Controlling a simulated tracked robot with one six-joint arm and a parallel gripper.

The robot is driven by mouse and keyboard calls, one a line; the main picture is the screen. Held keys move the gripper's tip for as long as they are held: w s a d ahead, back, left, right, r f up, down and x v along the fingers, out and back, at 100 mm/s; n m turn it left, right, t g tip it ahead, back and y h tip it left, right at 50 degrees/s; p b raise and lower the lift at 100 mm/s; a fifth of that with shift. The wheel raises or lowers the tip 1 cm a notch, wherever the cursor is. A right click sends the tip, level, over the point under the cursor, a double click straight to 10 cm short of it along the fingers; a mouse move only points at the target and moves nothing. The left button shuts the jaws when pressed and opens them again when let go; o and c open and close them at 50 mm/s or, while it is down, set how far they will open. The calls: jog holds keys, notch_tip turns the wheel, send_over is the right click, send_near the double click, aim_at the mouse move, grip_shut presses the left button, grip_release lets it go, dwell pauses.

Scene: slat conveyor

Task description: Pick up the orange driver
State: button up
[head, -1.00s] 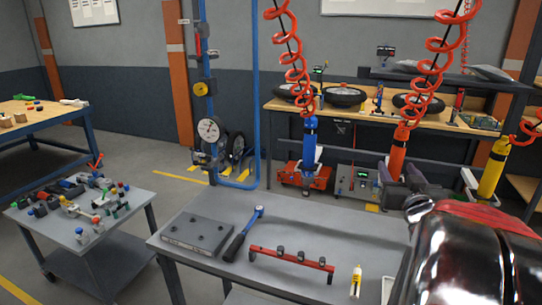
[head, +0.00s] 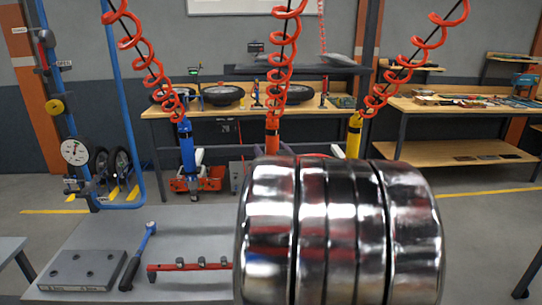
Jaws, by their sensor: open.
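The orange driver (head: 272,138) hangs upright from a red coiled hose near the middle of the head view, above the grey table. Its lower part is hidden behind a big shiny chrome link of my arm. A blue driver (head: 187,147) hangs to its left and a yellow driver (head: 354,135) to its right, each on its own red coil. My gripper is not in view, so its place relative to the orange driver does not show.
The grey table (head: 185,240) bears a dark plate (head: 83,271), a blue-handled ratchet (head: 138,258) and a red bar (head: 190,266), partly hidden. A blue post with a gauge (head: 74,152) stands left. Wooden benches line the back. Floor on the right is open.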

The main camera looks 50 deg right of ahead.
jog(key=shift+x, duration=1.2)
grip_shut()
